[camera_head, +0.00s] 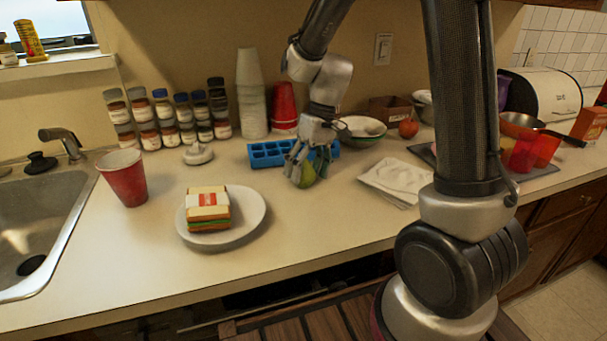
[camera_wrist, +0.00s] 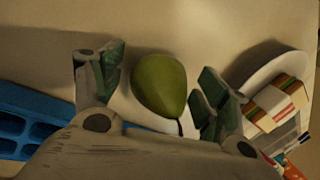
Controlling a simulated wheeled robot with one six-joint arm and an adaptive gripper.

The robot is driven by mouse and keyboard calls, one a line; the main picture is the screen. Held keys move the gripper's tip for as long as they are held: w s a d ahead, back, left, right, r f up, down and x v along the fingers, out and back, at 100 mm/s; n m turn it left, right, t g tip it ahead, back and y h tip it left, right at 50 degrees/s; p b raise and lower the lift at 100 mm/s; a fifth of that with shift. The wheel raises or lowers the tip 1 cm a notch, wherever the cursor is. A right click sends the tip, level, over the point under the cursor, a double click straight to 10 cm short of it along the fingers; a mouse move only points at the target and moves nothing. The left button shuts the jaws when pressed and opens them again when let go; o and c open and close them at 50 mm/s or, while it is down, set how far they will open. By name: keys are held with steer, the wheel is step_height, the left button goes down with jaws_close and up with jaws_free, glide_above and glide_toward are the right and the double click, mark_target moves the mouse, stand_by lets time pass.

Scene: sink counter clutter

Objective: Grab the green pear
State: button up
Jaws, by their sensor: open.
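The green pear (camera_wrist: 160,85) lies on the counter between the two fingers of my gripper (camera_wrist: 152,92) in the wrist view. A gap of bare counter shows between the pear and the left finger; the right finger is closer to it. In the head view the pear (camera_head: 308,178) shows partly behind the fingers of my gripper (camera_head: 305,172), which points down at the counter. My gripper is open and not shut on the pear.
A blue ice tray (camera_head: 268,152) stands just behind my gripper. A white plate with a sandwich (camera_head: 208,212) is to the left, a red cup (camera_head: 126,178) further left by the sink. Folded white cloth or paper (camera_head: 397,178) lies right. The front counter is clear.

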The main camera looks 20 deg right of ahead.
steer(key=shift+c, duration=0.4)
steer(key=c, duration=1.1)
